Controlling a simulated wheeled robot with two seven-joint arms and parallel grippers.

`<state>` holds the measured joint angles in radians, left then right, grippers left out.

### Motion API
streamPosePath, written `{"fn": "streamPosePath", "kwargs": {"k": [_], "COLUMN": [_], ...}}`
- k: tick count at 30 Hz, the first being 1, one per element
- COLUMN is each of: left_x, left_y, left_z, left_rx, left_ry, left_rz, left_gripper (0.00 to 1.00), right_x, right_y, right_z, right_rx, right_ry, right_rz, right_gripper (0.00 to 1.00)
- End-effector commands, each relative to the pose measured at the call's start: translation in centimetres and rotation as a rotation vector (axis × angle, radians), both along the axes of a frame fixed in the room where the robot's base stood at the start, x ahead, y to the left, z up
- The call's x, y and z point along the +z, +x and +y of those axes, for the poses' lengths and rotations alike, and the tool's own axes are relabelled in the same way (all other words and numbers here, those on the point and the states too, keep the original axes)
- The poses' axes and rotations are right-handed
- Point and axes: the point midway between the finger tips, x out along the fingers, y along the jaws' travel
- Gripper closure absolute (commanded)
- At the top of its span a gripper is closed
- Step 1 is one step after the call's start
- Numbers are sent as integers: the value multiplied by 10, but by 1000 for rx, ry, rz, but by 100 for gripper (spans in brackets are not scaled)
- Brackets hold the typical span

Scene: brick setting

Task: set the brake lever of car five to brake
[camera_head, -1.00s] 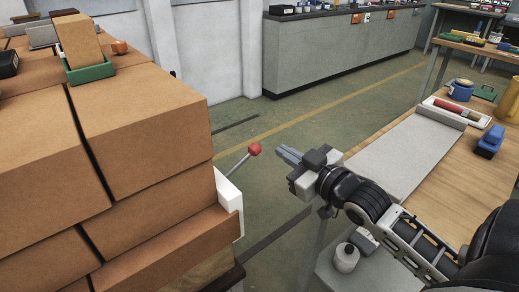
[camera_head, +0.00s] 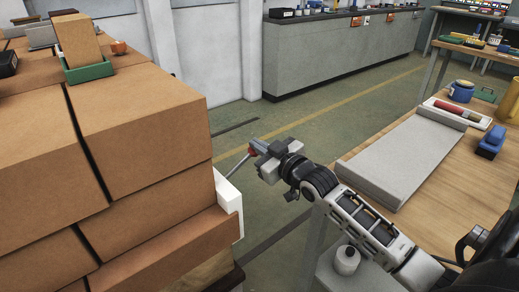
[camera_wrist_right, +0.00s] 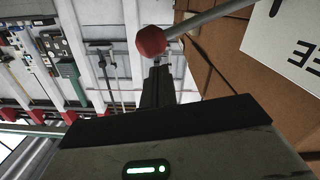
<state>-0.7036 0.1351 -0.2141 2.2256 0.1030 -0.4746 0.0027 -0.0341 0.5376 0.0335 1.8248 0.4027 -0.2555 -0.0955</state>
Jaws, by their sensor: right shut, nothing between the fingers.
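The brake lever is a thin grey rod (camera_head: 237,167) with a red ball knob (camera_head: 251,150), rising up and right from a white plate (camera_head: 230,205) at the end of the brick stack. My right gripper (camera_head: 258,146) is at the knob and partly covers it. The right wrist view shows the red knob (camera_wrist_right: 151,41) just beyond the shut, empty fingers (camera_wrist_right: 159,68); whether they touch is unclear. That view also shows part of the lettered white plate (camera_wrist_right: 290,40). My left gripper is out of view.
Large brown bricks (camera_head: 140,120) fill the left, with a green tray (camera_head: 90,73) on top. A wooden table (camera_head: 470,165) with a grey slab (camera_head: 405,160) stands right, under my right arm. Open floor lies between stack and table.

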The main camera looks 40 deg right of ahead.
Motion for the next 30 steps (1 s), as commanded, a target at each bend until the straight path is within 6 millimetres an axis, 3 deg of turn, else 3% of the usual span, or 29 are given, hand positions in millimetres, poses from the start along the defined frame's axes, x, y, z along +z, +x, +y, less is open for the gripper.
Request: {"fn": "streamPosePath", "kwargs": {"k": [13, 22, 30], "left_x": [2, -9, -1], "left_y": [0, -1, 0], "left_z": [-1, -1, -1], "left_rx": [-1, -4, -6], "left_ry": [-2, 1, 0], "left_rz": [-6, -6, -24], "left_gripper": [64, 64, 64], "right_x": [-6, -51, -55], "right_y": [1, 3, 3], "right_z": [-2, -25, -27], "right_rx": [0, -2, 0], "right_ry": [5, 265, 266], "right_rz": [-1, 24, 20], "right_gripper": [100, 100, 100]}}
